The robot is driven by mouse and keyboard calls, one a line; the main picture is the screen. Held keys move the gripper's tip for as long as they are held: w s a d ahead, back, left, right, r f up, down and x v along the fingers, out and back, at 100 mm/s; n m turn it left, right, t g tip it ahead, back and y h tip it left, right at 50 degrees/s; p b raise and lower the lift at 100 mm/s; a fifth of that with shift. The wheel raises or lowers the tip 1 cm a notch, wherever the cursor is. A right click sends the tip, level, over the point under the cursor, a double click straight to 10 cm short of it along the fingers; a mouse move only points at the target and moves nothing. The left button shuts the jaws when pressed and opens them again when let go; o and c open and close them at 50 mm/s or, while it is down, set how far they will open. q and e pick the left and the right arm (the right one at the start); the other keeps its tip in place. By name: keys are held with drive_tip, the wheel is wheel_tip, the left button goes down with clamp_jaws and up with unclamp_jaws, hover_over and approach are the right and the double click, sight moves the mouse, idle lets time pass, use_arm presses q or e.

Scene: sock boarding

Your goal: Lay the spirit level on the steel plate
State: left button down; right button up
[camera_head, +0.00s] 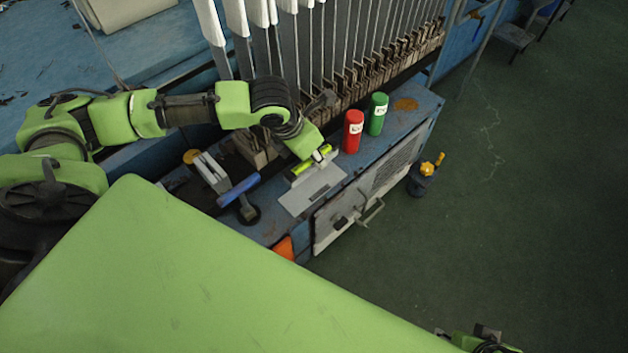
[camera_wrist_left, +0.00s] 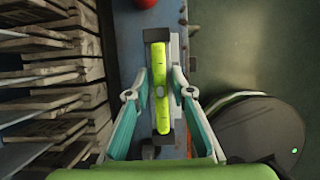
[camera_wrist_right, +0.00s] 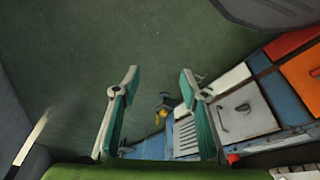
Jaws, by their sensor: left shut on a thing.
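The yellow-green spirit level (camera_head: 303,167) is at the far edge of the steel plate (camera_head: 312,194) on the blue bench top. My left gripper (camera_head: 318,154) reaches down to it from the left, shut on it. In the left wrist view the level (camera_wrist_left: 161,90) lies lengthwise between the two fingers. I cannot tell whether its underside touches anything below. My right gripper (camera_wrist_right: 158,82) is open and empty, over the green floor; the head view shows only a bit of that arm at the bottom edge.
A red can (camera_head: 353,131) and a green can (camera_head: 377,114) stand just right of the level. A blue-handled tool (camera_head: 238,190) lies left of the plate. A row of upright sock boards (camera_head: 330,45) rises behind. An orange item (camera_head: 284,248) sits at the front.

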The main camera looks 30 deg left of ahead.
sight(314, 165)
use_arm(q)
wheel_tip(314, 165, down, 3)
drive_tip(key=shift+f+b, duration=0.2)
drive_tip(key=shift+b, duration=0.25)
wheel_tip(314, 165, down, 5)
drive_tip(key=shift+b, duration=0.9)
use_arm(e)
drive_tip(key=shift+s+d+r, duration=0.1)
drive_tip(key=shift+s+r, duration=0.3)
drive_tip(key=shift+r, duration=0.1)
use_arm(q)
drive_tip(key=c, duration=1.8)
unclamp_jaws()
drive_tip(key=shift+o, duration=0.2)
